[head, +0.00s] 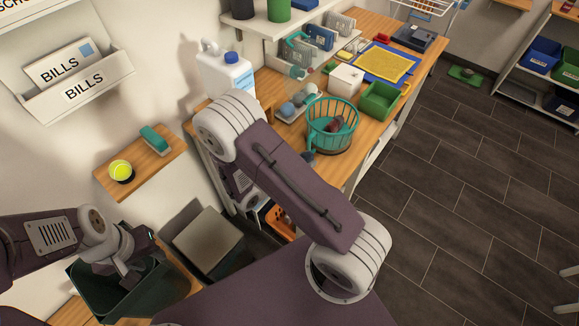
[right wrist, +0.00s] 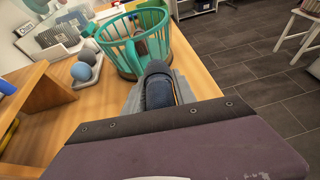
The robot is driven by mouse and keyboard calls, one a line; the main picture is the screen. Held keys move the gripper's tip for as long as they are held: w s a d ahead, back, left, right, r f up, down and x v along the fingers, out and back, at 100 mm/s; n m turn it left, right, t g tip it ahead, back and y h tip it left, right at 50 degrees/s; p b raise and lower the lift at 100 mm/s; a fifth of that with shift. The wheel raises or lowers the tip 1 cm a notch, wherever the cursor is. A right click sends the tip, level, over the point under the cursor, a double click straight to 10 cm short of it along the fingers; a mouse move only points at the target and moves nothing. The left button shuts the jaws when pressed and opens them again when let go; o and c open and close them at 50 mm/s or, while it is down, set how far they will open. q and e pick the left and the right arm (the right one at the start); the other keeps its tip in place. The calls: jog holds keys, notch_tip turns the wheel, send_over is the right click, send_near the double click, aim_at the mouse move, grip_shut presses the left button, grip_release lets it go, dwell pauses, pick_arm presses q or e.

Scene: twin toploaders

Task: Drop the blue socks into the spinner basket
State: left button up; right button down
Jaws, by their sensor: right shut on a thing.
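The spinner basket is a teal slatted basket (head: 347,137) on the wooden counter, and it also shows in the right wrist view (right wrist: 112,52). A dark reddish-brown item (head: 335,125) lies inside it. My right gripper (right wrist: 158,95) is shut on the dark blue socks (right wrist: 158,92), rolled in a bundle. They are in front of the basket's near side in the wrist view; whether they touch it I cannot tell. In the head view a dark blue bit (head: 308,158) shows beside the basket, and my forearm hides most of that gripper. My left gripper (head: 108,268) hangs over a dark green bin; its fingers are unclear.
A green tray (head: 380,101) and a white box (head: 345,78) stand behind the basket. Grey and blue balls (right wrist: 82,72) sit in a holder left of it. A white jug (head: 226,75) stands at the wall. The dark bin (head: 90,292) is at lower left.

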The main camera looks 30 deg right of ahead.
jog(key=s+d+r, duration=0.3)
jog(key=s+d, duration=0.1)
jog(key=d, duration=0.1)
jog(key=shift+s+r+b, duration=0.15)
jog(key=shift+r+b, duration=0.2)
jog(key=shift+r, duration=0.05)
